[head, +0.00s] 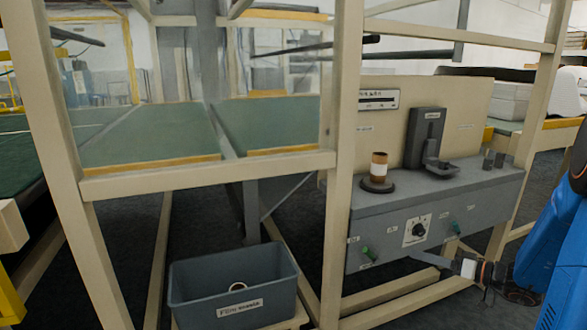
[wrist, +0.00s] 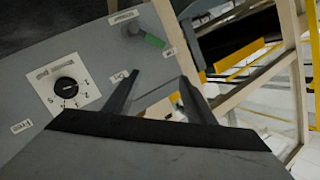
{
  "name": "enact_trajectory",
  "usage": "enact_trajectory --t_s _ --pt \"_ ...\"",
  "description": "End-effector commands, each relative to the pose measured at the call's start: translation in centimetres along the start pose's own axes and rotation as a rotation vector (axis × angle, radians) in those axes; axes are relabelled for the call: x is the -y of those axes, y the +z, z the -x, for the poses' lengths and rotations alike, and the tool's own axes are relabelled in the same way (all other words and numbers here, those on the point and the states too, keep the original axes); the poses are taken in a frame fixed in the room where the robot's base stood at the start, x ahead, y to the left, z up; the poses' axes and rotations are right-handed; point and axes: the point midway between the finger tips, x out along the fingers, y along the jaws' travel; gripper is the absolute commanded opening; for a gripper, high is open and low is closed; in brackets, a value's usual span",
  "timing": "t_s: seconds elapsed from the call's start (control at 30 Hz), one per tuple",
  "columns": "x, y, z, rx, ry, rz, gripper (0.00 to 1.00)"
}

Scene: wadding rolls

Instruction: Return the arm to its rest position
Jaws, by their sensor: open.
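My gripper (head: 446,262) is at the lower right in the head view, just in front of and below the front panel of the grey control box (head: 385,236). My arm comes in from the right edge. In the wrist view, the two dark fingers of my gripper (wrist: 160,76) stand apart with nothing between them. Beyond them is the sloping panel with a black dial (wrist: 66,87) and a green switch (wrist: 152,40). The fingers appear clear of the panel, though the exact gap cannot be told.
A brown and white roll (head: 379,168) stands on a dark round base on the box, beside a dark grey device (head: 425,140). A grey-blue bin (head: 222,312) holding a ring-like item sits lower left. Beige frame posts (head: 342,150) and low beams surround my gripper.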

Motion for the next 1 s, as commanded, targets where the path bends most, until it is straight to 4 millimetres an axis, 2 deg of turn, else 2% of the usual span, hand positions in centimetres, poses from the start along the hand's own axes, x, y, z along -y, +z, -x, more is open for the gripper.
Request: enact_trajectory --t_s 0.03,0.2,0.37,0.5,0.7,1.0 --pt "2.2 0.3 -0.6 0.05 -0.024 -0.01 0.5" --pt "8.6 2.6 -1.7 0.235 -0.071 -0.074 0.5" --pt "13.8 5.1 -1.7 0.408 -0.07 -0.12 0.5" --pt "17.6 7.2 -1.0 0.549 -0.034 -0.147 0.5" --pt "21.8 10.2 1.0 0.721 0.067 -0.163 0.5" --pt "25.7 13.5 5.3 0.881 0.301 -0.139 0.5"
